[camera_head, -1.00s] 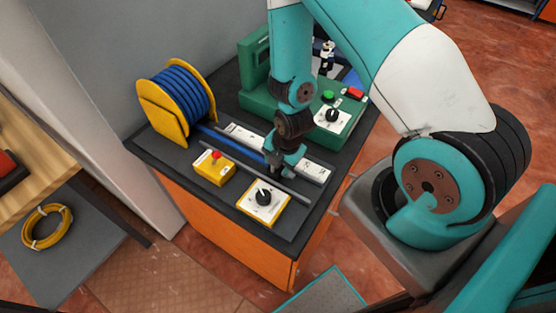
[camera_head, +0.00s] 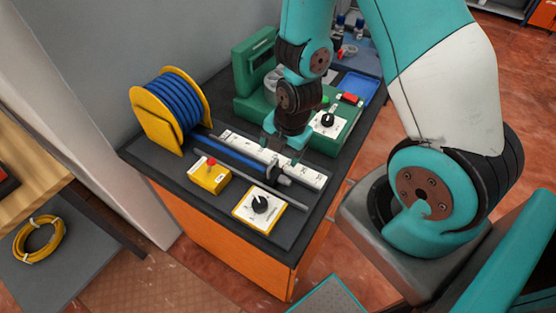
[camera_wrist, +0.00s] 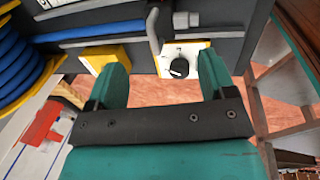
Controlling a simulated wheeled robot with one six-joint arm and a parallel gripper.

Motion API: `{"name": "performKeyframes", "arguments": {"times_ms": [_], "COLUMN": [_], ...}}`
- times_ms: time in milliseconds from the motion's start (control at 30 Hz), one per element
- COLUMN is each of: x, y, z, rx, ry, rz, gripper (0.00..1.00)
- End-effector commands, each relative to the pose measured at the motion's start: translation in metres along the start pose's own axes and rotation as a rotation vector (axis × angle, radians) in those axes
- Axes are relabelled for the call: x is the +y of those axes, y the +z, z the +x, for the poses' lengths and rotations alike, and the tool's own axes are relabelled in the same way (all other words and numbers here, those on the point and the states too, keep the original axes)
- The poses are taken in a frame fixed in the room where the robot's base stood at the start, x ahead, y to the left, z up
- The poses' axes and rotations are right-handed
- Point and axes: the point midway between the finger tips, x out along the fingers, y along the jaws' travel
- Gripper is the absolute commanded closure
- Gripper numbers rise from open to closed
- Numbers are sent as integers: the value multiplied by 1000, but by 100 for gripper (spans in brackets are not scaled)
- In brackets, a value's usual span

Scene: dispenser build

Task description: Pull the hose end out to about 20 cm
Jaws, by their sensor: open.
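The blue hose (camera_head: 232,155) runs from the yellow-sided reel (camera_head: 172,108) along a channel beside a white scale strip (camera_head: 305,174). Its grey end fitting (camera_head: 284,180) lies just past a small grey upright lever or clamp (camera_head: 271,172). In the wrist view the hose (camera_wrist: 105,30) and its grey end (camera_wrist: 184,20) show at the top, beyond the fingers. My gripper (camera_head: 283,154) is open and empty, above the strip and behind the hose end, apart from it. Its two teal fingers (camera_wrist: 166,72) stand wide apart in the wrist view. The scale marks are too small to read.
A yellow box with a red knob (camera_head: 210,174) and a yellow-edged dial panel (camera_head: 260,208) sit in front of the hose. The orange cabinet's front edge is close to the dial panel.

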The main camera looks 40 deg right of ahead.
Motion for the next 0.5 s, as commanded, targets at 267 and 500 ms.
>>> {"name": "performKeyframes", "arguments": {"times_ms": [267, 500], "x": [1, 1], "y": [0, 0], "z": [-43, -65], "rx": [2, 2], "ry": [-5, -4], "rz": [1, 0], "gripper": [23, 23]}}
